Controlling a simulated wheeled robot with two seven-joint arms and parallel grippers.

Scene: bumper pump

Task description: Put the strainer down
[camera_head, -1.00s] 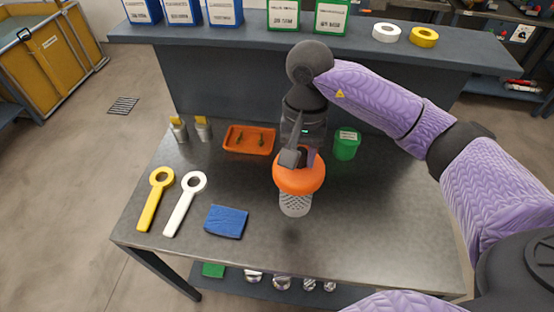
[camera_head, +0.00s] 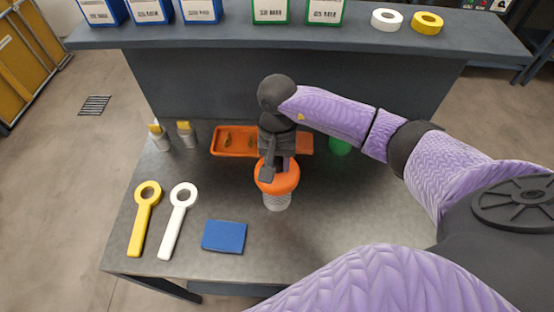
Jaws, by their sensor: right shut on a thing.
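The strainer has an orange ring (camera_head: 264,184) on top and a grey perforated basket (camera_head: 277,202) below. It is upright over the middle of the grey table. Whether its bottom touches the table, I cannot tell. My right gripper (camera_head: 270,172) points down and is shut on the strainer at the orange ring. The gripper hides part of the ring. My left gripper is not in view.
An orange tray (camera_head: 221,147) lies behind, partly hidden by my right gripper. A green cup (camera_head: 341,147) is mostly behind my arm. A blue pad (camera_head: 224,236), white tool (camera_head: 174,228) and yellow tool (camera_head: 141,226) lie left. The table in front of the strainer is clear.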

